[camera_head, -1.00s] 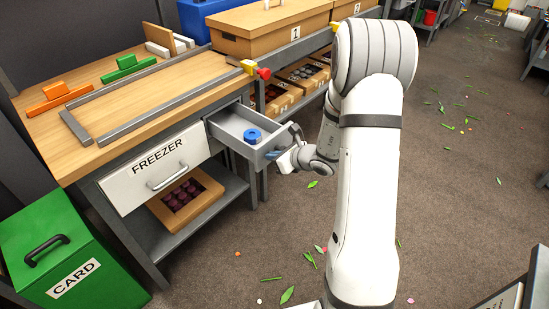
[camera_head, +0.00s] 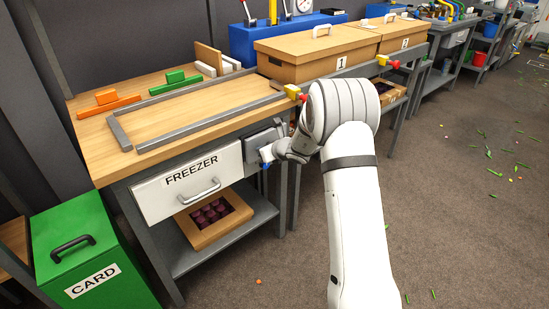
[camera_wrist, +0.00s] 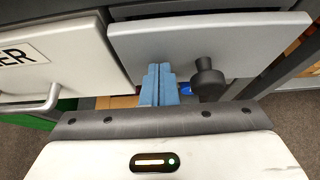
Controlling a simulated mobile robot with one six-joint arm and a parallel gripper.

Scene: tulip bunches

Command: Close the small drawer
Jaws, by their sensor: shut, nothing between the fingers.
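The small drawer (camera_head: 262,140) is mostly pushed into the bench, right of the drawer labelled FREEZER. Its front stands about level with or slightly proud of its neighbour; I cannot tell whether a small gap remains. In the wrist view its plain grey front (camera_wrist: 150,42) carries a dark round knob (camera_wrist: 208,75). My gripper (camera_head: 265,156) is at the drawer front, shut and empty. Its blue fingers (camera_wrist: 159,75) point at the lower front, left of the knob, and seem to touch it. The drawer's inside is hidden.
The FREEZER drawer (camera_head: 185,182) is shut, with a bar handle (camera_head: 202,188) sticking out. A green CARD bin (camera_head: 85,250) stands left on the floor. A box of dark round items (camera_head: 213,218) sits on the lower shelf. The floor at right is mostly free.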

